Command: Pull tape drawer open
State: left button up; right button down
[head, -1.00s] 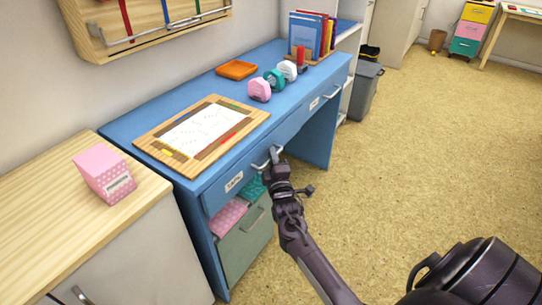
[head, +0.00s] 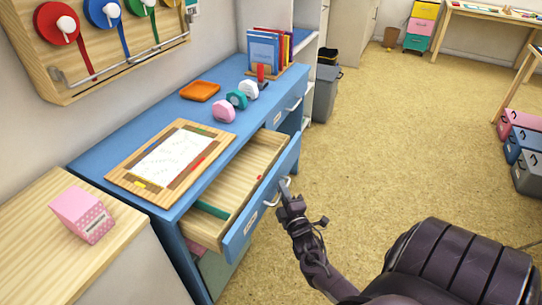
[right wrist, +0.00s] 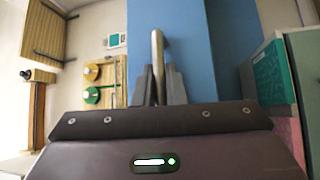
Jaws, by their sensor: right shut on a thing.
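The tape drawer (head: 262,205) of the blue desk is pulled out, with a blue front and a pale wood inside. A green item (head: 212,210) and a small red item lie in it. My right gripper (head: 286,187) is shut on the metal drawer handle (head: 277,192). In the right wrist view the handle (right wrist: 157,55) runs between the two fingers (right wrist: 160,85) in front of the blue drawer front. The label on the front is partly hidden in the head view. My left gripper is not in view.
On the blue desk (head: 205,108) lie a wooden board with paper (head: 168,160), several coloured dispensers (head: 224,112), an orange tray (head: 200,91) and upright books (head: 265,48). A wooden cabinet with a pink box (head: 82,214) stands at left.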

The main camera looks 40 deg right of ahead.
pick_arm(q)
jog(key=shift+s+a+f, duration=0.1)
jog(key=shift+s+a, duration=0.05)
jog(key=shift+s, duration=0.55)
pick_arm(e)
jog(key=shift+s+d, duration=0.2)
jog(key=shift+s, duration=0.5)
jog(key=c, duration=1.8)
grip_release()
jog(key=shift+o, duration=0.2)
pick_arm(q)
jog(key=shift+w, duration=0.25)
pick_arm(e)
jog(key=v, duration=0.7)
jog(key=shift+s, duration=0.35)
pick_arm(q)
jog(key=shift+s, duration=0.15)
pick_arm(e)
jog(key=shift+a+f, duration=0.15)
